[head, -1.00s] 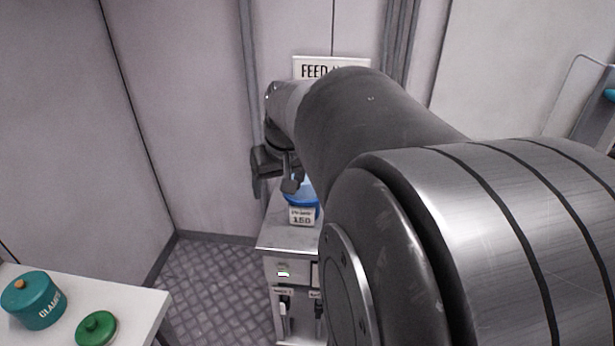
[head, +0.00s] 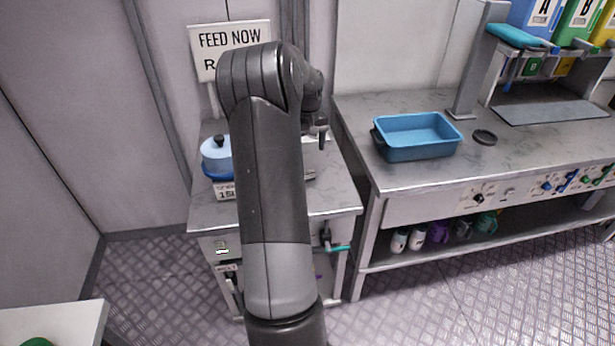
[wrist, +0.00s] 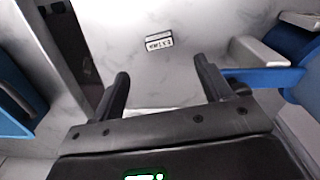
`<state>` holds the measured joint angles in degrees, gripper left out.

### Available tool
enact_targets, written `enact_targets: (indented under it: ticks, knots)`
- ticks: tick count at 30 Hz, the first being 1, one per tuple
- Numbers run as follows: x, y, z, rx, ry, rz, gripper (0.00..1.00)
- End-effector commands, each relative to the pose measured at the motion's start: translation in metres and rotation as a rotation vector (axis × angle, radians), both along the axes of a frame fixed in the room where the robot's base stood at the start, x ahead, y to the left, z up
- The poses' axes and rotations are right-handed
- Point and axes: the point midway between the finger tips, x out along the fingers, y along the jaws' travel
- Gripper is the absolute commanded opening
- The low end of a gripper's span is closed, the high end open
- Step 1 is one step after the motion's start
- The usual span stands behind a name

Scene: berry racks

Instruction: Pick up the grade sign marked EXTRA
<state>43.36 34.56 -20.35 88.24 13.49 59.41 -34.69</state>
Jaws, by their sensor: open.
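A small white sign (wrist: 158,42) with dark lettering lies or stands on the pale marbled top ahead of my fingers in the wrist view. Its text is upside down there and too small to read surely as EXTRA. My gripper (wrist: 161,68) is open, with nothing between its two dark fingers; the sign is beyond the fingertips, roughly between them, and apart from them. In the head view my gripper (head: 322,128) is over the marbled stand (head: 345,190), mostly behind my arm. A white edge shows just below it; I cannot tell if it is the sign.
A pale blue pot (head: 215,155) on a blue base with a numbered card stands left on the stand. A FEED NOW sign (head: 230,42) stands behind. A blue tray (head: 420,152) and dark disc (head: 484,137) are on the bench (head: 355,107) at right.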

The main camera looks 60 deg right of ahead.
Motion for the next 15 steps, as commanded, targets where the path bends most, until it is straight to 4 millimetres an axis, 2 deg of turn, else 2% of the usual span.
enact_targets:
  ticks: [9, 15]
  knots:
    - [-0.003, -0.005, -0.044, 0.004, 0.007, -0.004, 0.71]
    - [-0.003, -0.005, -0.06, 0.001, 0.005, -0.003, 0.71]
